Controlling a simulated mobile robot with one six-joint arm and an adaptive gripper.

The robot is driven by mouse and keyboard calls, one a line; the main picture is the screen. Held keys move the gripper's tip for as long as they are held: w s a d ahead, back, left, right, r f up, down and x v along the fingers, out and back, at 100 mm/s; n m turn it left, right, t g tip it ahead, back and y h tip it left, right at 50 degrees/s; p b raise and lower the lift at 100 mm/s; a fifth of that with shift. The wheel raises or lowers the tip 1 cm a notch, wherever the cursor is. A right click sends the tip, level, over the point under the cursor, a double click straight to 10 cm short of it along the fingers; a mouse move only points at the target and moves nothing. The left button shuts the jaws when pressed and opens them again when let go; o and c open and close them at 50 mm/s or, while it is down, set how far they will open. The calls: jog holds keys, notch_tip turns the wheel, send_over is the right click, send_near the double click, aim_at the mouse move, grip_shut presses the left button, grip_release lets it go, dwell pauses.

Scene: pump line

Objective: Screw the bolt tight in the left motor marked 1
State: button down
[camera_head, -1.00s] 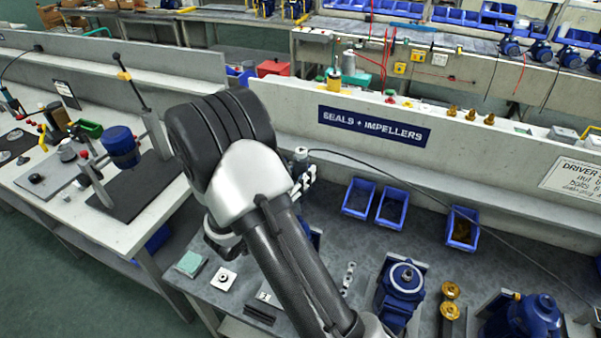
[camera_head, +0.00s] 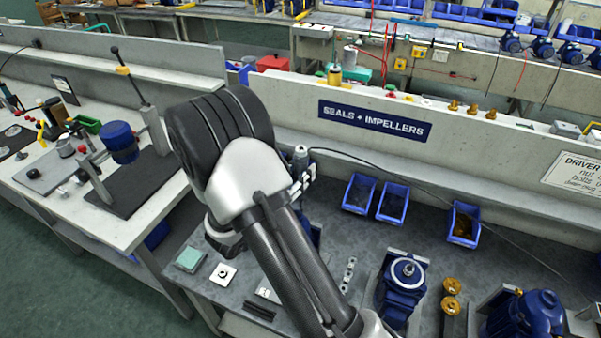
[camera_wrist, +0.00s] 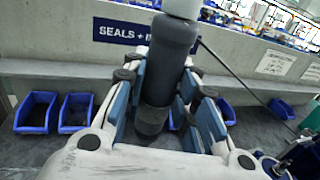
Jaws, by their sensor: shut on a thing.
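My gripper (camera_wrist: 163,82) is shut on a dark grey cylindrical power tool (camera_wrist: 172,62) with a pale top, held roughly upright between blue finger pads. In the head view my arm hides most of the gripper; the tool's top (camera_head: 300,155) shows just right of the arm. A blue patch (camera_head: 311,234) behind my arm may be part of a motor; too little shows to tell. A blue motor (camera_head: 405,275) with a round light top stands on the bench to the right, and another blue motor (camera_head: 530,316) is farther right. No mark 1 and no bolt can be made out.
Blue bins (camera_head: 391,206) line the back of the bench (camera_head: 330,210) below the SEALS + IMPELLERS sign (camera_head: 375,121). Brass parts (camera_head: 451,286) stand between the motors. A dark cable (camera_head: 400,177) crosses over the bins. Small plates (camera_head: 222,274) lie at the bench's left.

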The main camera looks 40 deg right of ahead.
aim_at(297, 167)
jog(key=shift+f+b, duration=1.15)
jog(key=shift+f, duration=0.25)
dwell(3.3)
jog(key=shift+r, duration=0.15)
jog(key=shift+r+p, duration=2.3)
jog(key=shift+r, duration=0.65)
jog(key=shift+a+f, duration=0.1)
